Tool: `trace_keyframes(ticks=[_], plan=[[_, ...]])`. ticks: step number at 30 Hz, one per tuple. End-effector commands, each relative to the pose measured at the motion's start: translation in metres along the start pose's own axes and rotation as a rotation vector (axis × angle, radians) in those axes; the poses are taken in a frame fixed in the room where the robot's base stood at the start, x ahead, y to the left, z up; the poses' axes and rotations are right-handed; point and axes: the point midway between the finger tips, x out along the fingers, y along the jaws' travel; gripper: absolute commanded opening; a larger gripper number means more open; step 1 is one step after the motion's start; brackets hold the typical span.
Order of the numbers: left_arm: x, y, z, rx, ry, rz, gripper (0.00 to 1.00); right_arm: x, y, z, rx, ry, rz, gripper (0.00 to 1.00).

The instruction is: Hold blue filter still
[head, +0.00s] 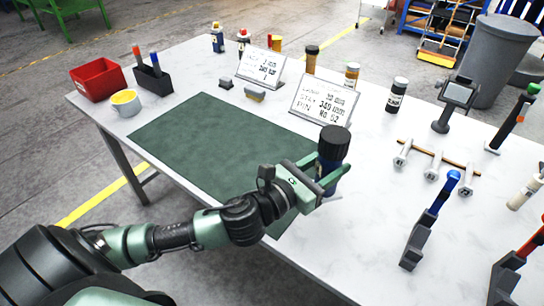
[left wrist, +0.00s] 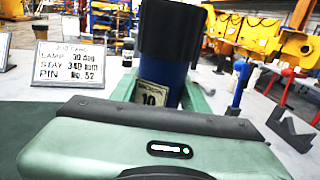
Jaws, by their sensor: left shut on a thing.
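The blue filter (head: 330,158) has a black ribbed cap and stands upright by the right edge of the green mat. My left gripper (head: 334,178) is shut on it, with green fingers on either side of its body. The filter also shows in the left wrist view (left wrist: 168,50), upright, with a pale label reading 10 low on its body. Its lower end is hidden behind my gripper. My right gripper is in neither view.
The green mat (head: 190,145) lies bare left of my arm. Two sign cards (head: 325,103) stand behind the filter, with bottles and jars beyond. Grey stands (head: 420,235) with tools are at right. A red bin (head: 97,80) and yellow-filled cup (head: 126,103) sit at left.

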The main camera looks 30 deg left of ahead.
Motion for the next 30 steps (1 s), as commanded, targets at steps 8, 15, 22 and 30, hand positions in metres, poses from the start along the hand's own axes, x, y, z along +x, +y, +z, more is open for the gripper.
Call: trace_keyframes(ticks=[8,15,22,30], plan=[[0.013,0.123,0.079,0.000,-0.008,0.342,0.00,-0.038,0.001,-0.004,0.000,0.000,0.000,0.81],[0.001,0.201,0.119,0.000,-0.005,0.561,0.00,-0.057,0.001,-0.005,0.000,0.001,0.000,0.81],[-0.009,0.231,0.132,0.000,-0.003,0.649,0.00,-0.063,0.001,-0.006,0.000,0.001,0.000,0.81],[-0.009,0.233,0.132,0.002,-0.004,0.655,0.00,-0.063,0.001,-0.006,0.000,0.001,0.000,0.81]])
